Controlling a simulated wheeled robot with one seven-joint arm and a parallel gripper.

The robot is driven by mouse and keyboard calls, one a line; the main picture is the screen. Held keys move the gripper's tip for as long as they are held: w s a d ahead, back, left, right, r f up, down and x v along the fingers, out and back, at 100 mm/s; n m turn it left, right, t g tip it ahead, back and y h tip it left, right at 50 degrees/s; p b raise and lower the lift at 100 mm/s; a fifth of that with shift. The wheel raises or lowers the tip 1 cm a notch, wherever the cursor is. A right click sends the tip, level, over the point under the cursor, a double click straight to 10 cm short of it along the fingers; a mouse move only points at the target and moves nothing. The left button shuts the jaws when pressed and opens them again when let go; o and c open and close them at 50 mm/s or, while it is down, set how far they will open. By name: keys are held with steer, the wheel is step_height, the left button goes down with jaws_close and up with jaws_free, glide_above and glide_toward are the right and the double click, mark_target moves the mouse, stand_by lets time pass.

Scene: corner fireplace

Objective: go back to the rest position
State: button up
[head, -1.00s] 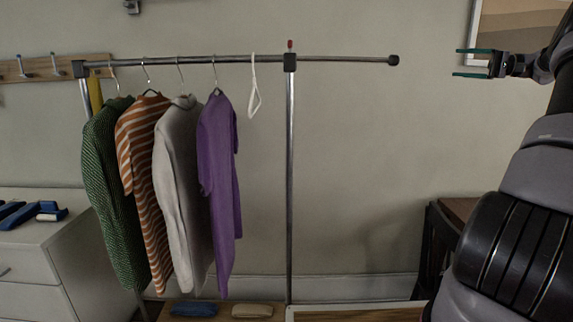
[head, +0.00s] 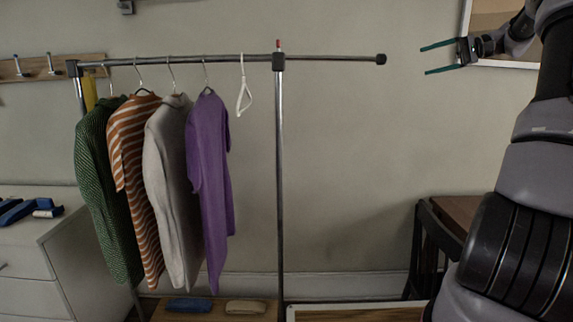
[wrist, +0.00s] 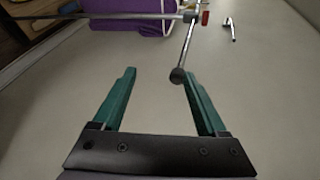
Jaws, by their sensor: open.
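My gripper (head: 436,59) is at the upper right of the head view, open and empty, with two green fingers pointing left. It is just right of the end cap of the clothes rack's rail (head: 335,57), with a gap between them. In the wrist view the open fingers (wrist: 158,92) show with only wall between them, and the rail's dark end cap (wrist: 178,75) appears near the tip of the right finger. A white hanger loop (head: 243,92) hangs empty on the rail, left of the post with the red tip.
Green, striped, grey and purple (head: 208,165) garments hang on the rack's left part. A white drawer unit (head: 35,250) with blue items stands at left. A dark wooden piece of furniture (head: 455,212) stands at lower right. A framed picture hangs at upper right.

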steer(key=s+a+f+g+h, duration=0.2)
steer(key=s+a+h, duration=0.5)
steer(key=s+a, duration=0.9)
steer(key=s+a+f+t+h, duration=0.2)
steer(key=s+f, duration=0.1)
steer(key=s, duration=0.6)
steer(key=s+a+f+t+h, duration=0.2)
steer(key=s+f, duration=0.2)
steer(key=s, duration=0.6)
steer(key=shift+f+h, duration=0.3)
steer(key=shift+h, duration=0.1)
steer(key=shift+c, duration=0.3)
steer(key=c, duration=0.3)
